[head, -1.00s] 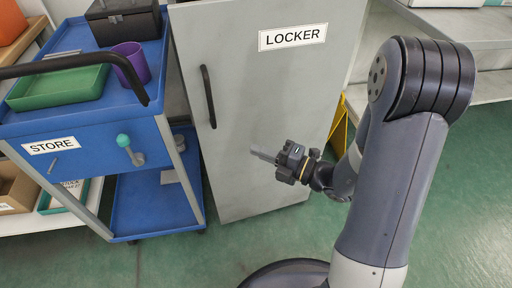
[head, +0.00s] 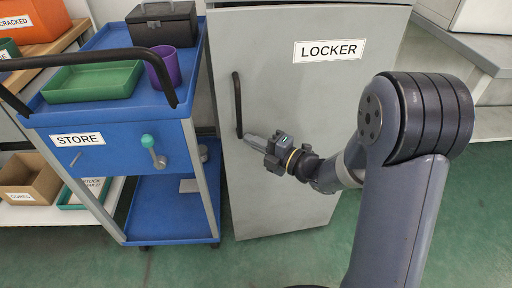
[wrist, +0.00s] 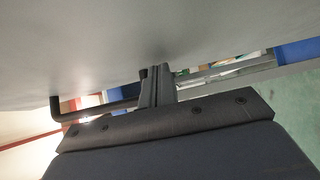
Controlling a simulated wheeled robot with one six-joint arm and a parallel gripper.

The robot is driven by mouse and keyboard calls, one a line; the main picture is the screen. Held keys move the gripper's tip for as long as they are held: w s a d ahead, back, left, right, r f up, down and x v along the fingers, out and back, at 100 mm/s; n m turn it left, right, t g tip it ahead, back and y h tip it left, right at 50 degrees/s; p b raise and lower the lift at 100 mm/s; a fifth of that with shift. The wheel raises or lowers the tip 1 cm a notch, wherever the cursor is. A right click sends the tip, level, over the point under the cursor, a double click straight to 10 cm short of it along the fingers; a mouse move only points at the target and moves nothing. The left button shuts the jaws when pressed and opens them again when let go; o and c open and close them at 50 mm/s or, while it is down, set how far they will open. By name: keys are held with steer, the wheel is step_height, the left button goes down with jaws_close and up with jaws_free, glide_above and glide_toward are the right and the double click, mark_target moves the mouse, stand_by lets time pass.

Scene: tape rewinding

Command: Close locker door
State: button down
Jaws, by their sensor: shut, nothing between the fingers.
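The grey locker door (head: 300,110) stands upright in the head view, with a LOCKER label (head: 329,50) near its top. Its black bar handle (head: 237,105) is on its left side. My gripper (head: 249,138) is shut and empty in front of the door, just right of the handle's lower end. In the wrist view the door face (wrist: 120,40) fills the upper part. The shut fingertips (wrist: 152,72) are at or very close to it, and the handle (wrist: 56,108) shows at left. I cannot tell whether the fingers touch the door, or whether it sits flush with its frame.
A blue STORE cart (head: 115,140) stands close to the locker's left side. It carries a green tray (head: 95,82), a purple cup (head: 163,68) and a black box (head: 162,25). A grey bench (head: 465,60) is at the right. Green floor (head: 290,255) is clear in front.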

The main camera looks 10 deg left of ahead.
mark_target(257, 133)
steer(key=w, duration=0.1)
steer(key=w+a+p, duration=0.1)
steer(key=w, duration=0.1)
steer(key=shift+w+a+r+p, duration=0.1)
steer(key=shift+w+a+p, duration=0.15)
steer(key=shift+w+p, duration=0.15)
steer(key=shift+w, duration=0.3)
